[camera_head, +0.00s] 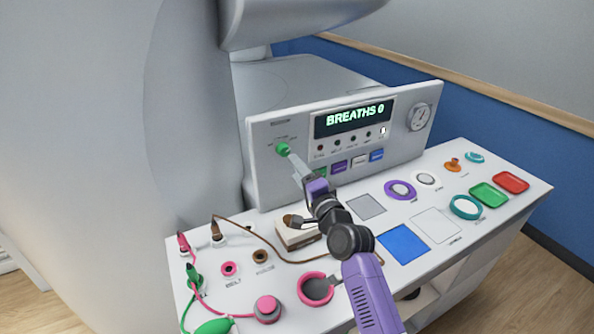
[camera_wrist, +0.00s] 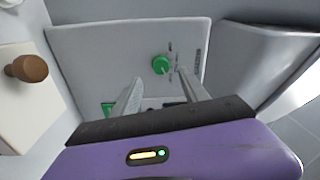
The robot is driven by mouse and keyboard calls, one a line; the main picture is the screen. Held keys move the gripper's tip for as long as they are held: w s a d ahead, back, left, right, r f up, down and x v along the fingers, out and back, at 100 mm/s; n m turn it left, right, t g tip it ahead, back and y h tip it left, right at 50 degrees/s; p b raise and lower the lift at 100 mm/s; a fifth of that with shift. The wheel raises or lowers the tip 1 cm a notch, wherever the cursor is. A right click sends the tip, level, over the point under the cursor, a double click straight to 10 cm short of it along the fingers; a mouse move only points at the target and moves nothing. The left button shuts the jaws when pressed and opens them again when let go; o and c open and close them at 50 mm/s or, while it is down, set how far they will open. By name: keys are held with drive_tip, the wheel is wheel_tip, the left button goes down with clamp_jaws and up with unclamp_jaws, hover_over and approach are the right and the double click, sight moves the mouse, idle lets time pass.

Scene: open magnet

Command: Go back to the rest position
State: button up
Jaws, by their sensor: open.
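My gripper (camera_head: 291,163) is at the front of the console panel (camera_head: 262,131), close to the green knob (camera_head: 282,148) on its left side. In the wrist view my gripper (camera_wrist: 158,85) has its two fingers apart, with nothing between them. The green knob (camera_wrist: 160,65) shows beyond the fingertips; I cannot tell whether a finger touches it. My purple and dark arm reaches up from the lower right over the table. The panel's display reads "BREATHS 0".
Below my arm is a white table (camera_head: 449,257) with a brown-knobbed block (camera_head: 297,234), a blue square (camera_head: 403,244), a pink ring (camera_head: 315,289), and red (camera_head: 511,182) and green trays (camera_head: 489,195). Cables lie at the left. The large magnet housing (camera_head: 190,110) stands behind.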

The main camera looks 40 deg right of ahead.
idle(0.4)
drive_tip(key=s+a+f+n+g+y, duration=0.1)
drive_tip(key=s+a+n, duration=0.5)
drive_tip(key=s, duration=0.8)
drive_tip(key=s+a+f+n+g+y, duration=0.1)
drive_tip(key=s+a+f+n+y, duration=0.2)
drive_tip(key=s+a+n, duration=0.4)
drive_tip(key=s+a+f+n+y, duration=0.1)
drive_tip(key=s+a+n, duration=0.5)
drive_tip(key=s+a, duration=0.6)
drive_tip(key=s, duration=1)
drive_tip(key=shift+s+f+g+y+b, duration=0.3)
drive_tip(key=shift+f+g+y, duration=0.1)
drive_tip(key=shift+a, duration=0.1)
drive_tip(key=shift+c, duration=0.2)
